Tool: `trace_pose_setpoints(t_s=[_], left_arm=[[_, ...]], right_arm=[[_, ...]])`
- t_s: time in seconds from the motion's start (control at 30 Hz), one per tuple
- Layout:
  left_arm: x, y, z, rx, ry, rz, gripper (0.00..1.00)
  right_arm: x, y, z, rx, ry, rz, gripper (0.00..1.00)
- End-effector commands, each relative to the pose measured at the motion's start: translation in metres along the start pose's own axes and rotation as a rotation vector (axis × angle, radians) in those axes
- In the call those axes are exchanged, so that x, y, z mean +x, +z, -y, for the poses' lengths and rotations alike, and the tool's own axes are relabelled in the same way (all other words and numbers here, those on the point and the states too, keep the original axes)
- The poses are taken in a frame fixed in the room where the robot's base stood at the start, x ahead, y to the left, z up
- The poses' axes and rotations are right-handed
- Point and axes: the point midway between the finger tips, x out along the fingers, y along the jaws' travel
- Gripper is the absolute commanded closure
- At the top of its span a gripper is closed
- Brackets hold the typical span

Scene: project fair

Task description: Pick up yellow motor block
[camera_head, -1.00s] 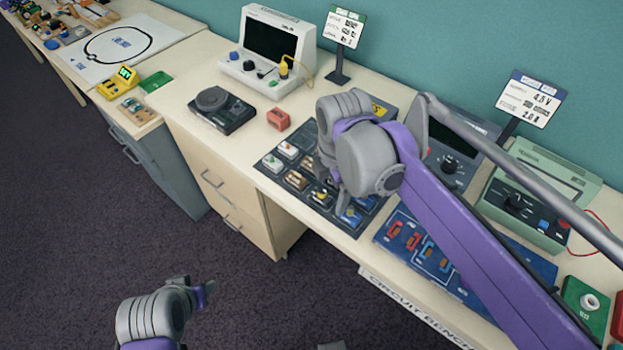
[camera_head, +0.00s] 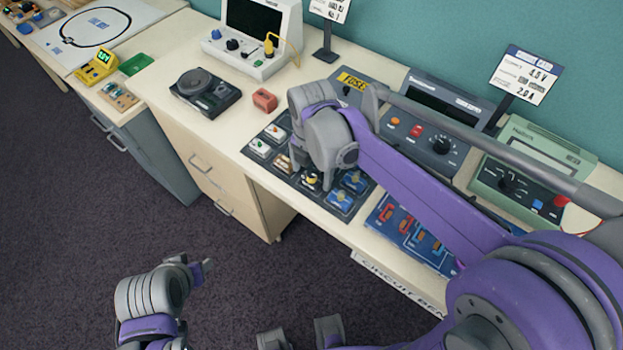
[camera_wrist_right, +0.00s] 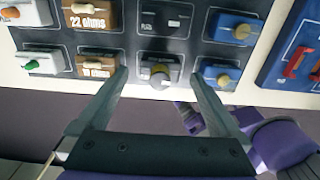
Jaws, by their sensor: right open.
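The motor block, a dark grey block with a yellow round top (camera_head: 312,181), sits in the front row of the dark component mat (camera_head: 262,160). In the right wrist view the motor block (camera_wrist_right: 158,73) lies between the fingertips of my right gripper (camera_wrist_right: 159,76). That gripper is open, one finger on each side, with nothing held; I cannot tell whether the fingers touch the block. In the head view my right wrist hides part of the mat and most of the fingers. My left gripper (camera_head: 190,268) is over the floor, away from the bench; its jaw opening is unclear.
A blue block (camera_wrist_right: 220,75) stands close on the right and a brown 10 ohms block (camera_wrist_right: 97,66) on the left. A blue circuit board (camera_head: 408,225), a grey supply (camera_head: 440,120) and a green meter (camera_head: 530,170) stand farther right. A red block (camera_head: 264,99) lies behind.

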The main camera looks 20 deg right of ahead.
Motion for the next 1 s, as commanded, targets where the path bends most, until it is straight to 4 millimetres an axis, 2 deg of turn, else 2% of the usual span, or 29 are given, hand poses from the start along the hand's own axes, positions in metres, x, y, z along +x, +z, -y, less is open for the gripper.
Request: trace_pose_setpoints(t_s=[0.13,0.4,0.9,1.0], left_arm=[[0.001,0.001,0.0,0.0,0.0,0.001,0.5],[0.001,0.001,0.0,0.0,0.0,0.001,0.5],[0.001,0.001,0.0,0.0,0.0,0.001,0.5],[0.001,0.001,0.0,0.0,0.0,0.001,0.5]], right_arm=[[0.017,0.0,0.0,0.0,0.0,0.0,0.0],[0.019,0.0,0.0,0.0,0.0,0.0,0.0],[0.019,0.0,0.0,0.001,0.0,0.0,0.9],[0.019,0.0,0.0,0.0,0.0,0.0,0.91]])
